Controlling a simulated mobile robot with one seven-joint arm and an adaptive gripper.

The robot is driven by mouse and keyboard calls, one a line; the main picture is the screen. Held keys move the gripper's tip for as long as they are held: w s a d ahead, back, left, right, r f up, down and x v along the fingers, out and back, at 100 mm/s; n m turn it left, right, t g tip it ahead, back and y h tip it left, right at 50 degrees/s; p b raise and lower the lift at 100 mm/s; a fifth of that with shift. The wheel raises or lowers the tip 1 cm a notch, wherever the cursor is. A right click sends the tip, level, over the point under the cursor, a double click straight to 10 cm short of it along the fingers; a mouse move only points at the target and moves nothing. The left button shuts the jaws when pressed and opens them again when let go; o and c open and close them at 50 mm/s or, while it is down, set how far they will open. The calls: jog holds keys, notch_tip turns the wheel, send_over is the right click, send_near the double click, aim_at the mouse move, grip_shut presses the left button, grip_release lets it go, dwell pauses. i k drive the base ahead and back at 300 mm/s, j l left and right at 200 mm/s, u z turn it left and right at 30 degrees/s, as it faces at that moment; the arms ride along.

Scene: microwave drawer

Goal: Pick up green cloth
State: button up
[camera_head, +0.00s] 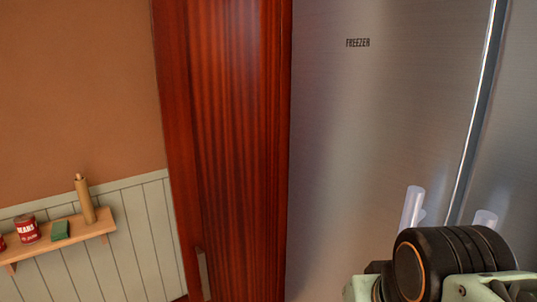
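A small dark green item (60,230) sits on the wooden wall shelf at the lower left. It looks folded or block-like and could be the green cloth, but it is too small to tell for sure. It lies between a red can and a tall tan bottle-like object. Part of my arm shows at the lower right, in front of the fridge and far from the shelf. My gripper is not in view.
The wooden shelf (103,224) holds a red can (27,228) and a tan bottle-like object (85,199). A tall reddish wood panel (240,140) stands between the wall and the steel fridge (380,130). Fridge handles (411,208) stick out near my arm.

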aim_at(60, 230)
jog(key=u, duration=1.65)
jog(key=i+j+z, duration=0.25)
jog(key=i+j, duration=1)
jog(key=i, duration=0.25)
jog(key=i+j+z, duration=0.25)
jog(key=i+j, duration=1.1)
jog(key=j, duration=0.15)
